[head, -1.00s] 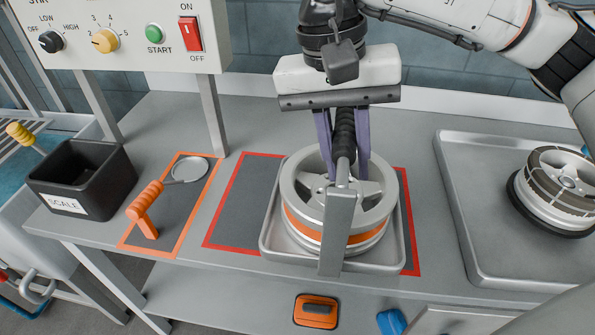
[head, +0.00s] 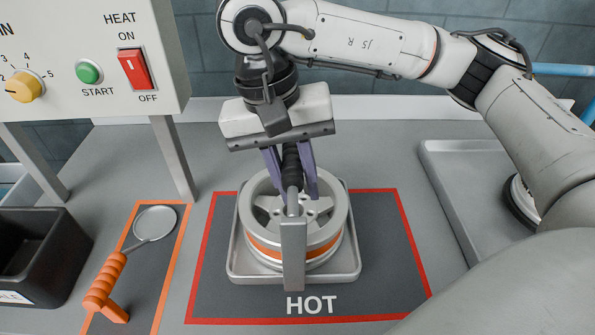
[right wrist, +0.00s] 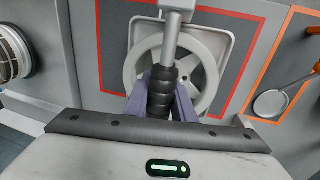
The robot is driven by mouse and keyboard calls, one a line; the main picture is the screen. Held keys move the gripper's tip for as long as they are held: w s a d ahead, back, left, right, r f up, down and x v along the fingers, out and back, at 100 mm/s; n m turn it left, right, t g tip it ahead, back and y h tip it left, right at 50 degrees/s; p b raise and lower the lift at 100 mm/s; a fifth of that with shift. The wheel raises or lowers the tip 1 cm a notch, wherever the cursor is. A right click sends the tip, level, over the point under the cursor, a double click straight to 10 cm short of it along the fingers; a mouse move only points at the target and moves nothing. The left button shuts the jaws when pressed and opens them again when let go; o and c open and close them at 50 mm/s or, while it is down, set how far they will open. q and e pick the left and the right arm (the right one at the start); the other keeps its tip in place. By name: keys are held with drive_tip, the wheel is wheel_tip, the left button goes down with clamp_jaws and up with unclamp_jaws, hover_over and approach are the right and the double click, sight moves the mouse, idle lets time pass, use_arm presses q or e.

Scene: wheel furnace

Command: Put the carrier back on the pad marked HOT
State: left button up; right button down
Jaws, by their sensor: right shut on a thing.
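The carrier (head: 293,258) is a grey metal tray with an upright post and a black handle grip. A silver wheel (head: 252,222) with an orange band sits in it. My right gripper (head: 291,184) is shut on the handle grip; its purple fingers also flank the grip in the right wrist view (right wrist: 161,95). The carrier is upright over the dark pad marked HOT (head: 385,270), inside its red outline and left of centre. I cannot tell whether the tray touches the pad. My left gripper is not in view.
Left of the pad, an orange-outlined area (head: 145,275) holds an orange-handled round tool (head: 104,283). A black bin (head: 35,250) stands further left.

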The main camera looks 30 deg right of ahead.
sight(284, 162)
drive_tip(key=shift+w+f, duration=0.1)
drive_tip(key=shift+f, duration=1.95)
drive_tip(key=c, duration=1.9)
unclamp_jaws()
drive_tip(key=shift+f, duration=0.25)
drive_tip(key=o, duration=0.4)
drive_tip(key=shift+r, duration=0.1)
drive_tip(key=r, duration=0.4)
drive_tip(key=a+r, duration=0.1)
drive_tip(key=r, duration=0.3)
drive_tip(key=w+a+r, duration=0.1)
drive_tip(key=r, duration=0.3)
drive_tip(key=shift+p, duration=0.35)
drive_tip(key=shift+f, duration=0.1)
